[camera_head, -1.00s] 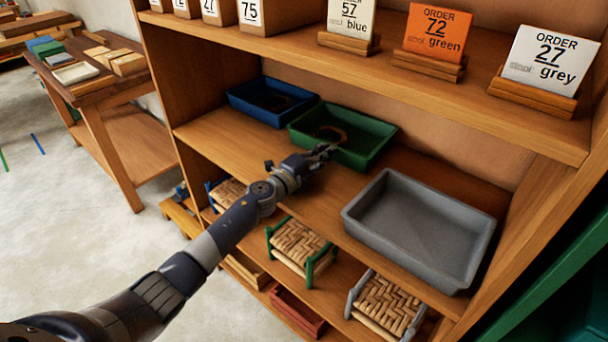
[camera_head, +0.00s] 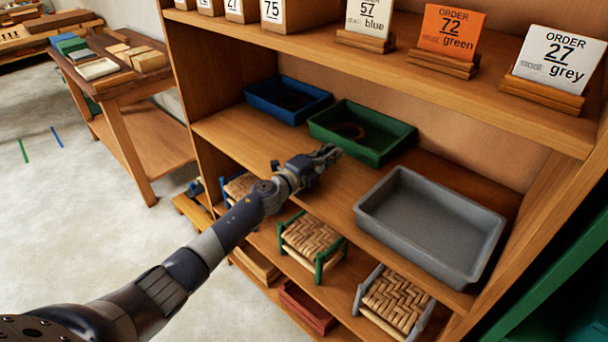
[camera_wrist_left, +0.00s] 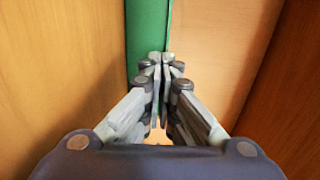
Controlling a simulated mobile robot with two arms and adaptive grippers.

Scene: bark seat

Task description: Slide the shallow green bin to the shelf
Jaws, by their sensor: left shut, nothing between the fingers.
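The shallow green bin (camera_head: 385,152) sits on the middle shelf board (camera_head: 250,135), between the blue bin and the grey bin. A dark ring-shaped thing lies inside it. My left gripper (camera_head: 333,153) is at the bin's front left side, shut and empty. In the left wrist view the closed fingertips (camera_wrist_left: 161,60) are by a green strip, likely the bin's wall (camera_wrist_left: 147,30); I cannot tell whether they touch. My right gripper is in neither view.
The blue bin (camera_head: 262,104) stands to the left and the grey bin (camera_head: 375,218) to the right. Order cards stand on the board above, including an orange card (camera_head: 447,32). Small woven seats (camera_head: 310,236) are below. A wooden bench (camera_head: 105,80) stands at left.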

